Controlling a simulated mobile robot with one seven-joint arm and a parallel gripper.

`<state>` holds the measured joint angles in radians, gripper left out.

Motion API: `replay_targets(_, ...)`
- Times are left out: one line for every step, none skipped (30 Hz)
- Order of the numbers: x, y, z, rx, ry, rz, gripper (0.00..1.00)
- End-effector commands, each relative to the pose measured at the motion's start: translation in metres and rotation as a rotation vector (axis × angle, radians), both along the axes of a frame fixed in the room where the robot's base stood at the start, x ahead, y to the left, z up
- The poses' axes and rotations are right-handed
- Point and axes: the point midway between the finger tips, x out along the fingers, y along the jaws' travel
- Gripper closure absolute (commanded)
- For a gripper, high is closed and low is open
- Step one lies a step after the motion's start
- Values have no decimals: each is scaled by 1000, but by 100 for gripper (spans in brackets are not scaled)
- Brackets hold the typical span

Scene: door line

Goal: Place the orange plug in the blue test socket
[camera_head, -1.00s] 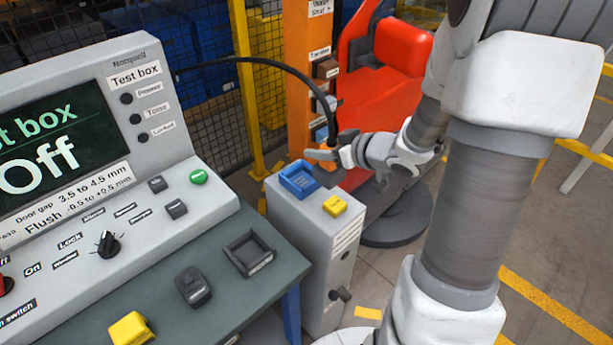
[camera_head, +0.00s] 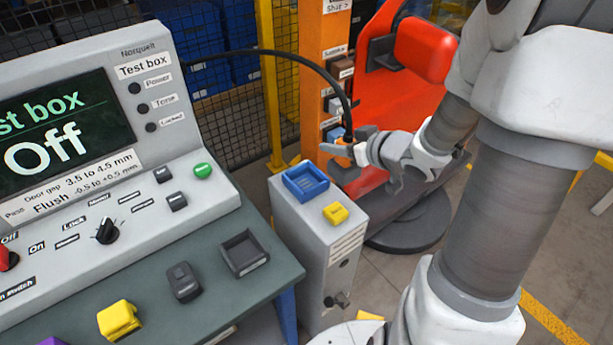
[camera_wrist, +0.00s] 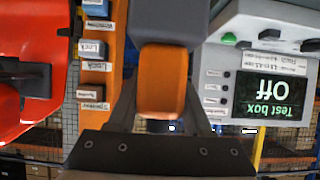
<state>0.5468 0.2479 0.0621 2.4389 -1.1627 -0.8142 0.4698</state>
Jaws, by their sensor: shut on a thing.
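The orange plug (camera_wrist: 162,85) is between my gripper's fingers in the wrist view. In the head view it is mostly hidden, and a black cable comes down to it. My gripper (camera_head: 350,148) is shut on the plug, above and to the right of the blue test socket (camera_head: 306,184) in the picture. The socket is a blue, open-topped frame on top of a grey pedestal (camera_head: 318,245). It looks empty, and the plug is apart from it. The wrist view does not show the socket clearly.
A yellow block (camera_head: 335,213) sits beside the socket on the pedestal. The test box (camera_head: 115,160), its screen reading Off, stands left on a bench with a black tray (camera_head: 244,254). An orange post (camera_head: 320,80) and a red machine (camera_head: 424,50) stand behind.

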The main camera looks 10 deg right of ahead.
Motion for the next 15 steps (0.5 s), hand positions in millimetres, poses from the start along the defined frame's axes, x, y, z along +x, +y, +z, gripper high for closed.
replay_targets(5, 4, -6, 1, -1, 3, 100)
replay_targets(9, 7, -9, 1, -1, 4, 100)
replay_targets(15, 13, -14, 2, 0, 6, 100)
replay_targets(20, 17, -19, 3, 0, 6, 100)
replay_targets(26, 21, -23, 2, 1, 8, 100)
replay_targets(34, 26, -29, 2, 1, 7, 100)
replay_targets(39, 31, -33, 3, 1, 8, 100)
replay_targets(45, 35, -37, 3, 0, 6, 100)
replay_targets(52, 41, -42, 2, 1, 7, 100)
replay_targets(58, 44, -47, 3, 2, 6, 100)
replay_targets(63, 48, -49, 3, 0, 7, 100)
replay_targets(69, 53, -54, 2, 0, 6, 100)
replay_targets(74, 56, -57, 2, 0, 6, 100)
replay_targets(78, 58, -59, 3, 0, 4, 100)
replay_targets(82, 61, -62, 1, -1, 4, 100)
